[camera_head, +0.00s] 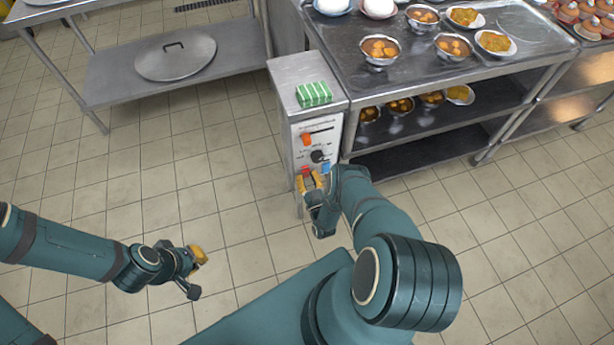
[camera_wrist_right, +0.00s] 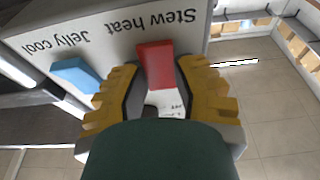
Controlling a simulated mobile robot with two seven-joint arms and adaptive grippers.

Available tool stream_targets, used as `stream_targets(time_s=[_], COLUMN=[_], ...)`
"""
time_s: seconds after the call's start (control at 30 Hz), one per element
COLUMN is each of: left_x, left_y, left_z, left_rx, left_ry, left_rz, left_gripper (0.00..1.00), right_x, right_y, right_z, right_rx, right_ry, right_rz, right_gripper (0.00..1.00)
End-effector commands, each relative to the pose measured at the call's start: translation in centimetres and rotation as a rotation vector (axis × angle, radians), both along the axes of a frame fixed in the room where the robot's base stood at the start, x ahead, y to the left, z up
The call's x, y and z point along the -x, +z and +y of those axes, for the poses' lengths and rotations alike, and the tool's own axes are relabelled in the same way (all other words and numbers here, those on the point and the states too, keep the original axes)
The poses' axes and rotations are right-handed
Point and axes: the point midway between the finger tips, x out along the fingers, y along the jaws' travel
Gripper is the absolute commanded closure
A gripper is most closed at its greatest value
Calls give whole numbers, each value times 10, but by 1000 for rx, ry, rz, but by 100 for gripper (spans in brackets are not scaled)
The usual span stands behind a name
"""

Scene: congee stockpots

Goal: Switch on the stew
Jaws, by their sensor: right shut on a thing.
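The control box (camera_head: 285,80) is a grey metal cabinet with a white front panel. A red switch (camera_wrist_right: 155,64) sits under the label "Stew heat" in the right wrist view; it also shows low on the panel in the head view (camera_head: 305,169). A blue switch (camera_wrist_right: 76,75) sits beside it by the label "Jelly cool". My right gripper (camera_head: 309,180) is at the panel, its yellow fingers on either side of the red switch and shut on it. My left gripper (camera_head: 196,268) hangs over the floor, away from the box; its opening is unclear.
An orange switch (camera_head: 306,139) and a black knob (camera_head: 317,156) are higher on the panel. A green striped block (camera_head: 313,94) lies on top. A steel shelf unit (camera_head: 440,85) with bowls of food stands right. A lid (camera_head: 175,57) lies on the left rack. The floor is clear.

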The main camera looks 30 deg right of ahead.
Motion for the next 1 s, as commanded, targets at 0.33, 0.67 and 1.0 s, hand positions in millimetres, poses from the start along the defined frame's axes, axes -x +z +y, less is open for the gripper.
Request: stream_targets(time_s=[0.33,0.67,1.0], left_x=[0,0,0], left_y=[0,0,0], left_z=[0,0,0], left_rx=[0,0,0], left_ry=[0,0,0], left_rz=[0,0,0], left_gripper=[100,100,100], right_x=[-3,-1,-2], right_y=[3,1,3], right_z=[-1,-1,-2], right_rx=[5,3,-19], right_ry=[-1,0,-1], right_rz=[-11,-8,81], right_gripper=[60,38,38])
